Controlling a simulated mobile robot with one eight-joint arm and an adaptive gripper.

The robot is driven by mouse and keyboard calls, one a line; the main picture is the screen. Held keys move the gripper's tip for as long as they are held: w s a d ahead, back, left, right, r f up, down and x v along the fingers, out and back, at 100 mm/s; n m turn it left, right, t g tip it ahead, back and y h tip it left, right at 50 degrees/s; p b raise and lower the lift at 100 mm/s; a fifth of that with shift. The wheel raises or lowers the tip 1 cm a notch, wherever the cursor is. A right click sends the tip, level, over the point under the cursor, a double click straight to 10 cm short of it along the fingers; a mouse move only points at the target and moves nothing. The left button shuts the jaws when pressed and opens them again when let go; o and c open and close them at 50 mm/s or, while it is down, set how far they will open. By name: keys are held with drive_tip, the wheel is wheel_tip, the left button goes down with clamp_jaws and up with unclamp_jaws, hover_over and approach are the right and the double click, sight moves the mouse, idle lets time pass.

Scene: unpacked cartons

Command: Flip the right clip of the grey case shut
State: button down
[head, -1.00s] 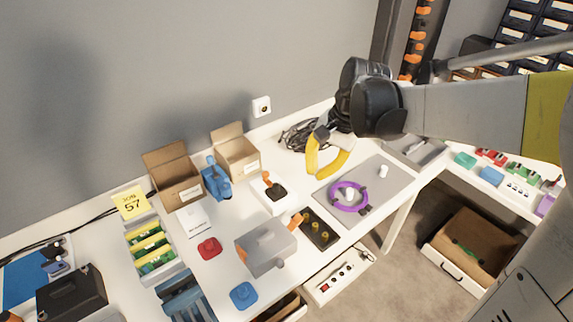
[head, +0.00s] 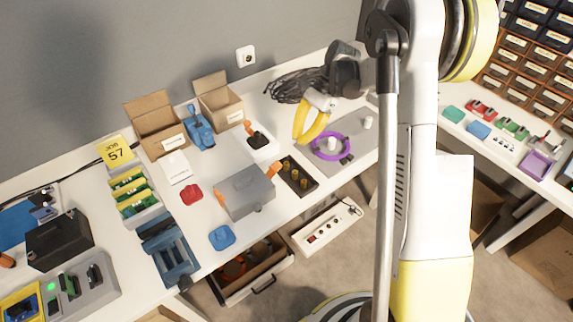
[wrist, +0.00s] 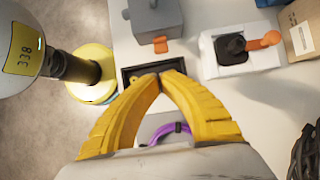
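The grey case (head: 245,193) stands on the white bench in the head view. Its right orange clip (head: 271,169) sticks out from the case's right side, and another orange clip (head: 220,199) shows at its left. In the wrist view, the case (wrist: 155,18) is at the top, with the right clip (wrist: 161,45) pointing out towards my gripper. My gripper (head: 305,141) is right of the case, apart from the clip and above the bench. Its yellow fingertips (wrist: 161,77) meet with nothing visible between them.
A black tray of brass parts (head: 298,177) lies between case and gripper. A white box with a black knob and orange lever (head: 261,143) stands behind. A purple ring (head: 330,147) lies on a grey mat. Black cables (head: 293,87) lie near the wall.

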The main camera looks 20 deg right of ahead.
sight(273, 170)
drive_tip(key=b+x, duration=0.4)
drive_tip(key=x, duration=0.6)
drive_tip(key=shift+r, duration=0.1)
drive_tip(key=shift+a+r+t+h, duration=0.2)
drive_tip(key=shift+t+h, duration=0.1)
drive_tip(key=shift+h, duration=0.4)
